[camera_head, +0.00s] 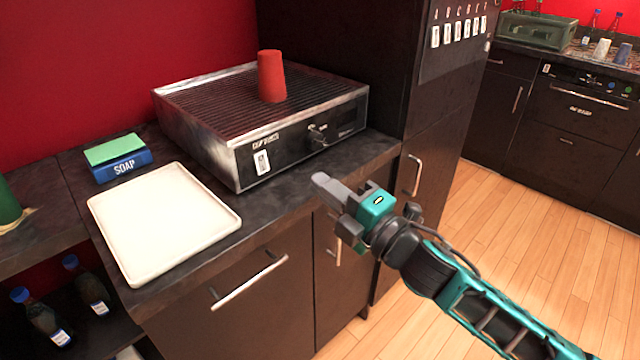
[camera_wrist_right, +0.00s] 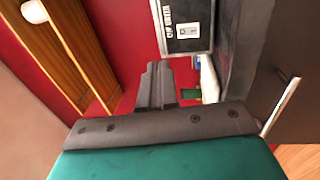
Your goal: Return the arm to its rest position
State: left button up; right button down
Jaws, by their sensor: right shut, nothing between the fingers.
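My right gripper (camera_head: 326,184) is shut and empty. It hangs in front of the counter edge, near the front right of the metal cup warmer, and its teal arm comes in from the lower right. Its closed dark fingers also show in the right wrist view (camera_wrist_right: 158,85). My left gripper is in neither view.
A red cup (camera_head: 271,76) stands upside down on the ribbed top of the cup warmer (camera_head: 215,150). A white tray (camera_head: 165,220) and a blue soap box (camera_head: 123,166) with a green sponge (camera_head: 114,149) on it lie left. Cabinet handles (camera_head: 250,282) stick out below. The wooden floor (camera_head: 530,230) at right is clear.

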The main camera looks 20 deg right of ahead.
dwell(0.4)
jog(key=s+a+f+m+g+h, duration=0.1)
jog(key=s+f+m+g, duration=0.1)
jog(key=s+f+m, duration=0.3)
jog(key=s+a+f+m+g+h, duration=0.1)
jog(key=s+f+m, duration=0.4)
jog(key=f, duration=0.8)
jog(key=s+a+f+m+g+h, duration=0.1)
jog(key=s+f+m+g, duration=0.3)
jog(key=f+m, duration=0.5)
jog(key=shift+s+g+h+p, duration=0.45)
jog(key=shift+s+h, duration=0.35)
jog(key=shift+h, duration=0.1)
jog(key=shift+r+m, duration=0.1)
jog(key=shift+m, duration=0.2)
